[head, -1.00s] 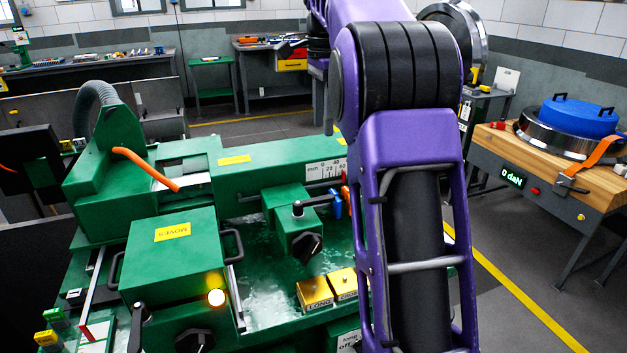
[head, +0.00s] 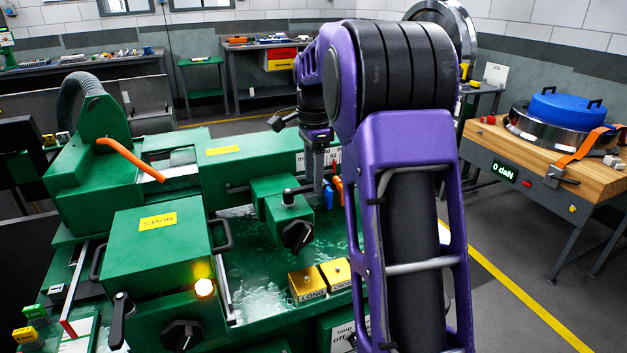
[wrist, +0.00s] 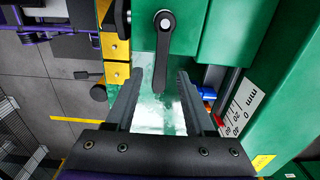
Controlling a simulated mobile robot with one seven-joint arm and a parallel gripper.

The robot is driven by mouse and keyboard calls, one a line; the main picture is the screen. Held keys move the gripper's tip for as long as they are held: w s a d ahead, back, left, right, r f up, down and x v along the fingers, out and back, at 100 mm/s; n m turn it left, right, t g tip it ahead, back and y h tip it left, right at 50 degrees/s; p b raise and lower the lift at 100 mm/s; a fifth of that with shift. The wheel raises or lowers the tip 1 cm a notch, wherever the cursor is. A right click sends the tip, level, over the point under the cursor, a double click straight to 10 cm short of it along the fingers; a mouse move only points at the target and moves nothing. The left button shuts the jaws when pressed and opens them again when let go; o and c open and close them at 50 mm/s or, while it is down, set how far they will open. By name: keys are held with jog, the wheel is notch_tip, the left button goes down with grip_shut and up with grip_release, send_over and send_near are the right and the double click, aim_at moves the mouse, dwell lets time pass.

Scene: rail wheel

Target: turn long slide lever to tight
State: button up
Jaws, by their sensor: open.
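A black lever with a silver pivot (head: 302,189) sits on top of the small green slide block (head: 268,189) in the head view. I see no marking for tight on it. In the wrist view the lever (wrist: 161,60) runs from its pivot down the picture, its free end between my finger tips. My gripper (wrist: 159,80) is open, one finger on each side of the lever, with gaps visible on both sides. I cannot tell how far above the lever the fingers are. In the head view my gripper (head: 318,170) points down near the lever's free end, partly hidden by my arm.
Yellow blocks marked LONG (head: 307,284) and CROSS (head: 337,273) stand in front of the slide. A black knob (head: 297,236) sticks out of the slide block. A mm scale (wrist: 243,107) and small red and blue parts lie close beside the right finger. Another black lever (head: 120,318) is at front left.

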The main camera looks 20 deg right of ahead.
jog(key=shift+f, duration=0.25)
grip_shut()
dwell(1.4)
